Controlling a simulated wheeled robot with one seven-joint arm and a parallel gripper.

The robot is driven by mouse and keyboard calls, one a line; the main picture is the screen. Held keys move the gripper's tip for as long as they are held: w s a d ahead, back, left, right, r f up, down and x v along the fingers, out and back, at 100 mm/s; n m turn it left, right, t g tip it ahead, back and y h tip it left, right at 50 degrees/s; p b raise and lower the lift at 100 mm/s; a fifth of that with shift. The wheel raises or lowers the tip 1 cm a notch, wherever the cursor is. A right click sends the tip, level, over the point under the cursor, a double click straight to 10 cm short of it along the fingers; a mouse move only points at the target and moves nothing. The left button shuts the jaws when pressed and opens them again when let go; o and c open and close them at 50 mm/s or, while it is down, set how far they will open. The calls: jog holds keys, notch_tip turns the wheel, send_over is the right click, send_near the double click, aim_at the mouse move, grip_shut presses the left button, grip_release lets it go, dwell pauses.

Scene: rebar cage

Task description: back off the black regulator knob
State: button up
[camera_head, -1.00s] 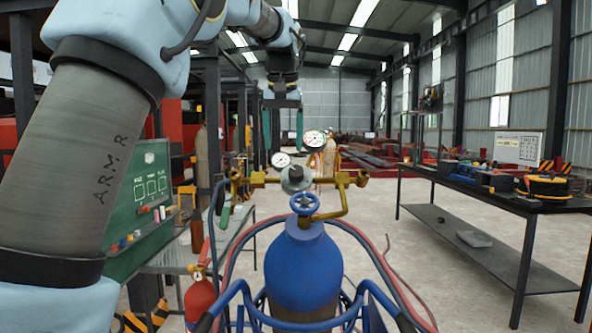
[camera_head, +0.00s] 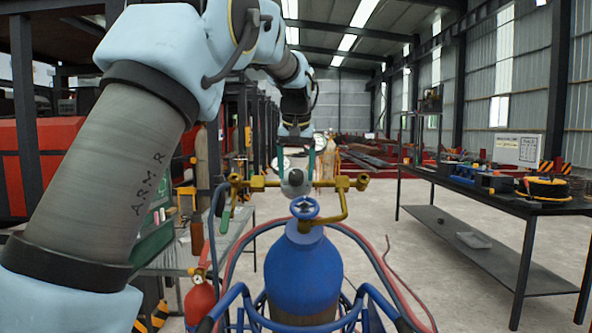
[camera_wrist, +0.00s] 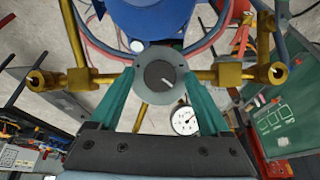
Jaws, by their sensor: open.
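The black regulator knob (camera_head: 296,177) sits on the grey round body of the brass regulator (camera_head: 260,183), above the blue gas cylinder (camera_head: 303,275). In the wrist view the knob (camera_wrist: 159,75) shows a pale pointer mark. My gripper (camera_head: 296,165) is above the knob, its green fingers pointing down. In the wrist view my gripper (camera_wrist: 160,80) is open, with one finger on each side of the knob and grey body. Whether the fingers touch it I cannot tell. A white gauge (camera_wrist: 184,120) shows between the fingers; the gauges are partly hidden in the head view.
A blue handwheel (camera_head: 304,208) is just below the regulator. Red and blue hoses (camera_head: 375,262) loop around the cylinder. A workbench with tools (camera_head: 490,190) stands at the right. A green board (camera_wrist: 283,125) and red extinguisher (camera_head: 200,300) are at the left in the head view.

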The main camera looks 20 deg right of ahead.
jog(key=shift+f, duration=0.1)
grip_shut()
dwell(0.7)
